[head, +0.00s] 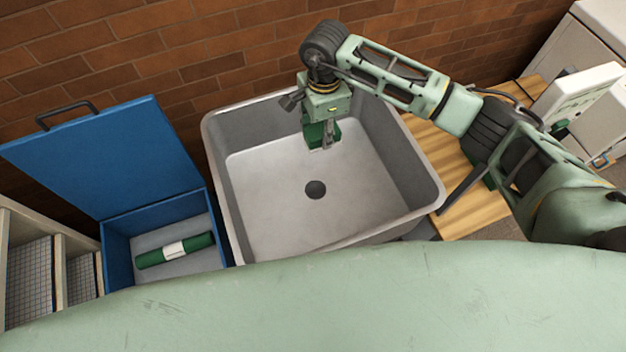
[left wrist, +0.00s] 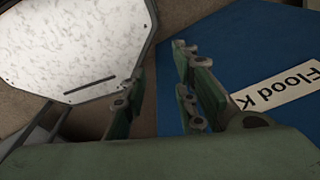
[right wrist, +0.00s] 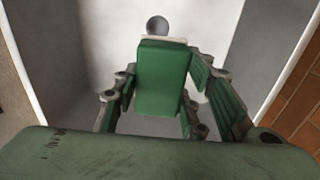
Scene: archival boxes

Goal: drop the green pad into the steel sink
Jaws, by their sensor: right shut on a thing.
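The steel sink (head: 290,200) stands against the brick wall in the head view, with a round dark drain in its floor. My right gripper (head: 325,140) points down inside the sink's outline, near its back wall. It is shut on the green pad (right wrist: 163,75), which sits between its fingers in the right wrist view, with the sink floor behind it. In the head view the pad (head: 317,133) is partly hidden by the gripper. Its height above the sink floor is hard to tell. My left gripper (left wrist: 160,95) shows only in the left wrist view, open and empty.
Left of the sink is an open blue box (head: 118,262) with its lid raised. A green roll (head: 174,250) with a white label lies in it. A wooden board (head: 445,165) is right of the sink. Shelves (head: 35,265) stand at far left.

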